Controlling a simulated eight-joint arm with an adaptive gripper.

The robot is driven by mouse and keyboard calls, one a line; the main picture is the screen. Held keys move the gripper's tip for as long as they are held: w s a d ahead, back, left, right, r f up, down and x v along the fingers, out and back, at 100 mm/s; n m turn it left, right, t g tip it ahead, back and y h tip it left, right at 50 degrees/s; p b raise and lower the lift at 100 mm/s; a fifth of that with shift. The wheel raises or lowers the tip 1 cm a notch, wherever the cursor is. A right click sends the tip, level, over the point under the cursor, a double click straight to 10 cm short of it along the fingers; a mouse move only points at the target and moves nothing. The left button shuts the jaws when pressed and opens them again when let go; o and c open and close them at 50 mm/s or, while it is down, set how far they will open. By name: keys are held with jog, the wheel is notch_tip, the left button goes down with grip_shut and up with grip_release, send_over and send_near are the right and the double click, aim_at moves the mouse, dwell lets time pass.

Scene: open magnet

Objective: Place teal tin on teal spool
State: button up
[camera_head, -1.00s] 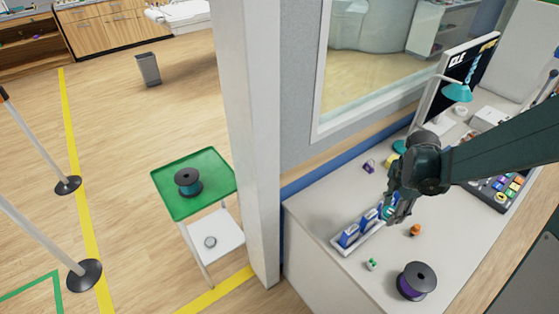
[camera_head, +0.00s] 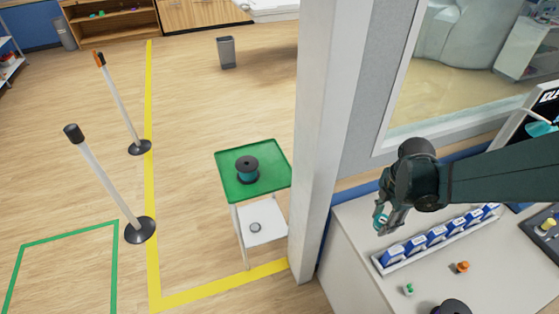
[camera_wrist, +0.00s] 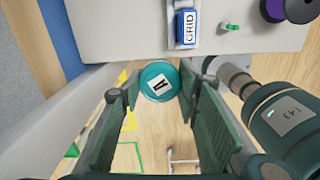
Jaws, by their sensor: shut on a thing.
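The teal tin (camera_wrist: 159,81) is round, with a white label marked A on its face. My gripper (camera_wrist: 158,92) is shut on it, one finger on each side in the wrist view. In the head view my gripper (camera_head: 383,219) holds the tin above the left edge of the desk. The teal spool (camera_head: 247,171), with dark flanges and teal winding, stands upright on the green top of a small cart, left of my gripper and apart from it. The top of the spool is bare.
The cart's green top (camera_head: 273,186) stands left of a white pillar (camera_head: 326,150), which lies between cart and desk (camera_head: 345,268). Blue boxes (camera_head: 437,240) stand in a row on the desk. Barrier posts (camera_head: 107,185) stand on the floor at left.

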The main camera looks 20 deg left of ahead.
jog(key=s+a+r+n+p, duration=0.2)
jog(key=s+a+r, duration=0.1)
jog(key=a, duration=0.9)
jog(key=s+a+r+n+p, duration=0.2)
jog(key=s+a+n, duration=0.15)
jog(key=a, duration=0.85)
jog(key=s+a+r+n+p, duration=0.2)
jog(key=s+a+r, duration=0.15)
jog(key=a, duration=0.85)
jog(key=w+a+f+b, duration=0.3)
jog(key=w+a+f, duration=0.1)
jog(key=w+a, duration=0.8)
jog(key=w+a+f+b, duration=0.3)
jog(key=w+a+b, duration=0.1)
jog(key=w+a, duration=0.8)
jog(key=shift+w+f+b, duration=0.3)
jog(key=shift+w+f, duration=0.1)
jog(key=shift+w, duration=0.1)
send_over(247, 164)
jog(key=shift+a+f, duration=0.15)
jog(key=shift+f, duration=2.95)
jog(key=shift+f, duration=1.9)
